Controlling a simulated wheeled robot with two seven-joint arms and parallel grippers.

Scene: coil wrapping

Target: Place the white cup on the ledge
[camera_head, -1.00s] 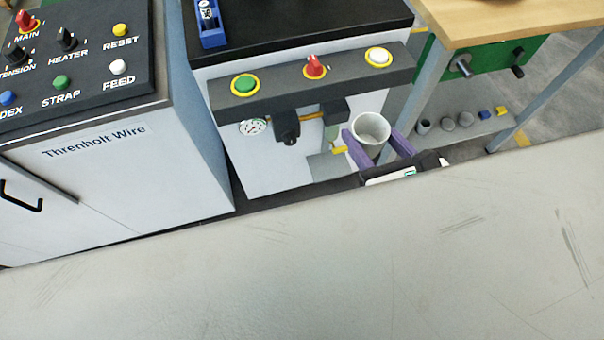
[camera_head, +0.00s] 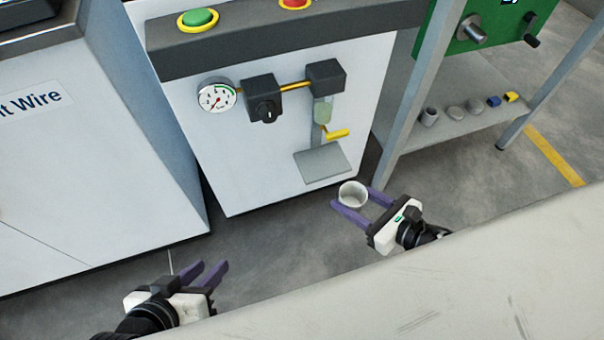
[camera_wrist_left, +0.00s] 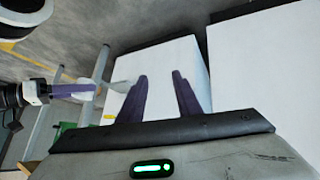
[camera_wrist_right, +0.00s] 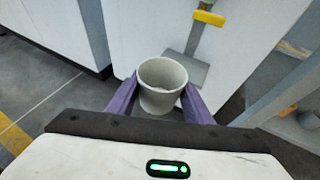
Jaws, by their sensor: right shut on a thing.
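The white cup (camera_head: 353,195) is held upright between the purple fingers of my right gripper (camera_head: 362,205), in front of the machine. It also shows in the right wrist view (camera_wrist_right: 161,84), where its open top faces up and a finger touches each side. The ledge (camera_head: 322,164) is a small grey plate on the front of the white machine, up and left of the cup in the head view. It is partly behind the cup in the right wrist view (camera_wrist_right: 187,68). My left gripper (camera_head: 212,269) is open and empty at the lower left.
Above the ledge hang a sight glass and a yellow lever (camera_head: 337,134), with a gauge (camera_head: 216,96) and a black knob to the left. A bench leg (camera_head: 408,115) stands right of the ledge. A low shelf (camera_head: 440,127) holds several small items. Floor shows below the machine.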

